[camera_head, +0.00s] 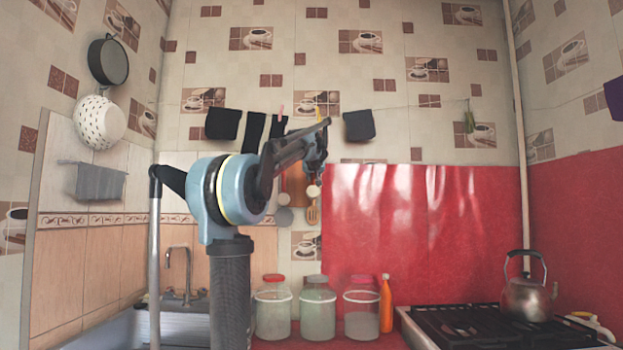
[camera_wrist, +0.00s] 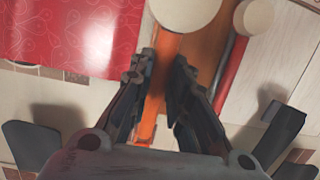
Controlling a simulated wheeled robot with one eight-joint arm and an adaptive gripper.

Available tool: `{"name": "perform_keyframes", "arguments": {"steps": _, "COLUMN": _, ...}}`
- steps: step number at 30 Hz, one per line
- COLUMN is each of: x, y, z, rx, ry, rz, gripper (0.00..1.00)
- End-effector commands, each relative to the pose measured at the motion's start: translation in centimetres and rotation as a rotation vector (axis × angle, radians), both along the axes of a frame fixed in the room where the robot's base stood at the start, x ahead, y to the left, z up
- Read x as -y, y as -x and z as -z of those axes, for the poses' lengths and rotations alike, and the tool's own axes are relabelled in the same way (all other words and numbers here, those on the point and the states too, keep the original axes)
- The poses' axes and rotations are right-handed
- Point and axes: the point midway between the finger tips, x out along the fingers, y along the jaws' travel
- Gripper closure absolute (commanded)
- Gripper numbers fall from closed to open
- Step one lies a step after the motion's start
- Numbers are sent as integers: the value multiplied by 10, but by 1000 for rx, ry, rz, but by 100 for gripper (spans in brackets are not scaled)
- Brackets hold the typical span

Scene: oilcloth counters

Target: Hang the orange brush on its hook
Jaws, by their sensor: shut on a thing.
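My gripper (camera_head: 317,165) is raised in front of the back wall, among hanging utensils. In the wrist view my gripper (camera_wrist: 160,75) has its fingers on either side of a narrow bright orange strip (camera_wrist: 148,120), which I take to be the orange brush's handle. Its far end runs up toward a pale round disc (camera_wrist: 187,12). The brush's head is not clear in either view. In the head view the gripper largely hides the brush. I cannot make out the brush's hook.
An orange-brown board (camera_head: 297,185) hangs close behind the gripper, with a slotted spatula (camera_head: 312,213) below. Dark cloths (camera_head: 359,126) hang on a line. Lidded jars (camera_head: 317,312) and an orange bottle (camera_head: 386,305) stand below. A kettle (camera_head: 526,298) sits on the stove (camera_head: 470,325).

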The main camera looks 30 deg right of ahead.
Motion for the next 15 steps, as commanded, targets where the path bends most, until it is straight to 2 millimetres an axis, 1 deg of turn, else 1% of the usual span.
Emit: {"name": "perform_keyframes", "arguments": {"steps": 15, "x": 12, "y": -23, "z": 2, "rx": 0, "ry": 0, "rz": -3, "gripper": 100}}
